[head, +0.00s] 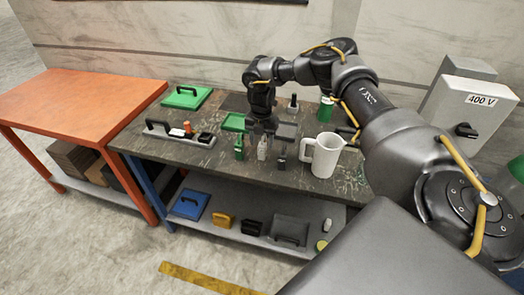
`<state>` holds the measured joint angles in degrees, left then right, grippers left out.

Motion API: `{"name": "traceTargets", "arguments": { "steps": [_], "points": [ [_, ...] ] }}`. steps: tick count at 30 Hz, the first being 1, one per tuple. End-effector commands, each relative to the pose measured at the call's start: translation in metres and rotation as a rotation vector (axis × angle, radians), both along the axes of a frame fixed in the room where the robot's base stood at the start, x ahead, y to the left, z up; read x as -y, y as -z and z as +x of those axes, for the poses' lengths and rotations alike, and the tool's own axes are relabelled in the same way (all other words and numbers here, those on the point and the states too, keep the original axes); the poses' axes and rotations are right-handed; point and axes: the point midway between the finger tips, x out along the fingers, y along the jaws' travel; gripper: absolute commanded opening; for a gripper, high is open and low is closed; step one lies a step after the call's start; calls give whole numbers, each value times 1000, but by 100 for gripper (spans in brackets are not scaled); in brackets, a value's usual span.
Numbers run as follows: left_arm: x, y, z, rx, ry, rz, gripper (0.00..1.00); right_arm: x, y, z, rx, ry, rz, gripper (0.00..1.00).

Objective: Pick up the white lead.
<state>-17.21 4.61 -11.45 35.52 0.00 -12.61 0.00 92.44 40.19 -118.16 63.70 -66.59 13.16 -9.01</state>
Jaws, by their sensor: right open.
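A small white upright piece (262,148), which looks like the white lead, stands near the front of the dark worktable (210,170). It stands between a green piece (239,147) and a black piece (281,152). My right gripper (264,130) points down just above and behind the white piece. It is open, and no object shows in it. The fingertips are small and dark, so whether they touch anything is hard to tell. My left gripper is not in view.
A white pitcher (325,157) stands right of the pieces. A grey tray with handle (180,136), a green lid (187,96) and a green tray (235,122) are on the table. An orange table (75,97) adjoins at left; a lower shelf (235,228) holds several items.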

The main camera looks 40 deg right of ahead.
Motion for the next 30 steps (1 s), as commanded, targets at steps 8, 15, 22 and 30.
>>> {"name": "traceTargets", "arguments": {
  "steps": [8, 15, 22, 30],
  "points": [
    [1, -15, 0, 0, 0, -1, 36, 1, 30, -1, -2, 1, -1, 53],
    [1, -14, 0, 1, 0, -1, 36, 2, 33, -1, -1, 1, -1, 53],
    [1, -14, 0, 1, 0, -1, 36, 2, 32, -1, -1, 1, -1, 23],
    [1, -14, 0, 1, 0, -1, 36, 2, 32, -1, 0, 1, 0, 0]
  ]
}}
